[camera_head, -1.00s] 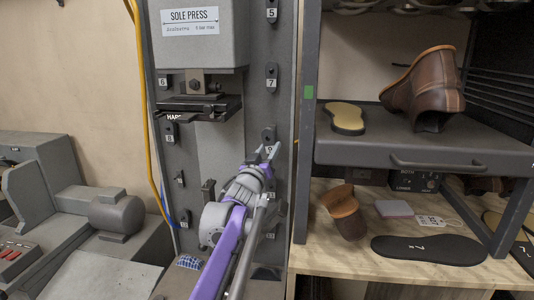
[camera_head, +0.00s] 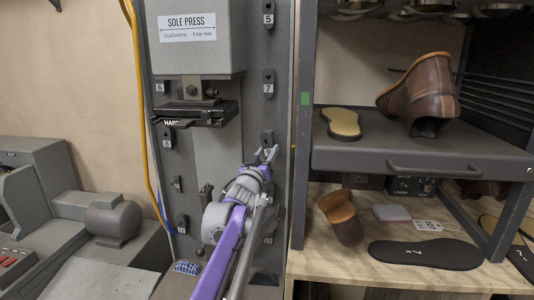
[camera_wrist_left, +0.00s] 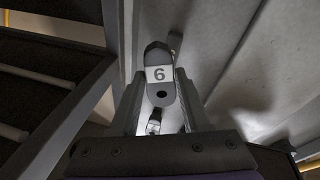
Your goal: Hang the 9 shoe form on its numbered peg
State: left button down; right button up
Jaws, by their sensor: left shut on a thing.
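My left gripper (camera_head: 264,156) is up against the dark machine column (camera_head: 281,110), at the spot marked 9. In the left wrist view my left gripper (camera_wrist_left: 161,78) has its two fingers on either side of a small dark grey rounded form (camera_wrist_left: 160,96), shut on it. My right gripper is not in view.
Further numbered spots 5 (camera_head: 269,13), 7 (camera_head: 268,81) and 8 (camera_head: 167,137) line the column. The sole press head (camera_head: 194,35) juts out at upper left. A grey shelf (camera_head: 350,158) with a brown boot (camera_head: 424,92) stands close on the right. A yellow hose (camera_head: 139,100) runs down the left.

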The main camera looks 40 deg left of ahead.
pick_arm(q)
jog(key=shift+x, duration=0.85)
dwell(1.1)
jog(key=shift+w+a+f, duration=0.15)
jog(key=shift+w+a, duration=0.1)
jog(key=shift+w, duration=0.05)
jog(key=shift+w+a+p, duration=0.2)
jog(key=shift+w+p, duration=0.15)
jog(key=shift+w, duration=0.05)
dwell(0.5)
jog(key=shift+c, duration=1.4)
grip_release()
jog(key=shift+d, duration=0.15)
